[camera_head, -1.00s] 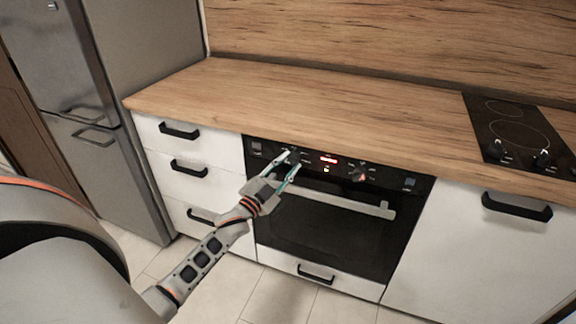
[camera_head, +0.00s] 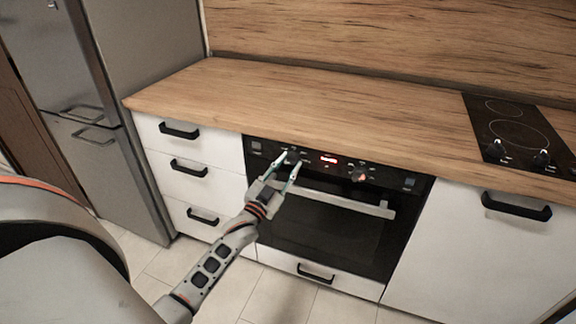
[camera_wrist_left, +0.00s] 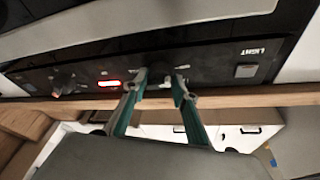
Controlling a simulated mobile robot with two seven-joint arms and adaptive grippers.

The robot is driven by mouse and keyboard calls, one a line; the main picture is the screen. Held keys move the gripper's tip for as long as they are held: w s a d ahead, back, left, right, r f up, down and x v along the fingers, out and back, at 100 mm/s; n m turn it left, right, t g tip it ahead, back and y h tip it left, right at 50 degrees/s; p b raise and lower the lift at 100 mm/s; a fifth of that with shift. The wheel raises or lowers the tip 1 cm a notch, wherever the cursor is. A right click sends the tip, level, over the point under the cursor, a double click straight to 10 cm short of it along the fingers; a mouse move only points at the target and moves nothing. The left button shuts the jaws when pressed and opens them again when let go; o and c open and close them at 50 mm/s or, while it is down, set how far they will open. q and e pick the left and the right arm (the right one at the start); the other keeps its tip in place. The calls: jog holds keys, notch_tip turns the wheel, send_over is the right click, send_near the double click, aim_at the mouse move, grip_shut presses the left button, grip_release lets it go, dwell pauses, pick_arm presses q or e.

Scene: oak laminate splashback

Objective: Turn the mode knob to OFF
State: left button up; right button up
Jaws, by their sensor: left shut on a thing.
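The black oven control panel (camera_head: 325,163) sits under the counter edge. The mode knob (camera_head: 292,157) is on its left part, mostly hidden by the fingers; its markings are too small to read. My left gripper (camera_head: 291,160) reaches it from below left and is shut on it. In the left wrist view the picture is upside down, and the two fingertips (camera_wrist_left: 161,77) stand on either side of the dark knob against the panel. The knob's pointer cannot be made out. My right gripper is not in view.
A red-lit display (camera_head: 329,159) and a second knob (camera_head: 360,174) are right of the gripper. A button marked LIGHT (camera_wrist_left: 246,71) is on the panel. The oven handle (camera_head: 345,202) runs just below. The wooden counter (camera_head: 330,112) is clear left of the hob (camera_head: 520,135).

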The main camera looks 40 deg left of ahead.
pick_arm(q)
jog(key=o, duration=1.1)
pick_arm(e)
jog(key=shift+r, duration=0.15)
pick_arm(q)
jog(key=shift+s, duration=0.1)
jog(key=v, duration=1.2)
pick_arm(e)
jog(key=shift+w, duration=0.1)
pick_arm(q)
jog(key=s+d+f+g+h+p, duration=0.1)
jog(key=s+d+f+g+p, duration=0.1)
jog(key=s+d+f, duration=0.3)
jog(key=s+d+f+g+h+p, duration=0.1)
jog(key=s+d+f+g+p, duration=0.1)
jog(key=s+d+f+g, duration=0.3)
jog(key=s+d+f+g+h+p, duration=0.2)
jog(key=s+d+f, duration=0.3)
jog(key=s+d, duration=0.7)
jog(key=shift+s+d+g, duration=0.1)
jog(key=shift+s+g, duration=0.25)
jog(key=shift+g, duration=0.35)
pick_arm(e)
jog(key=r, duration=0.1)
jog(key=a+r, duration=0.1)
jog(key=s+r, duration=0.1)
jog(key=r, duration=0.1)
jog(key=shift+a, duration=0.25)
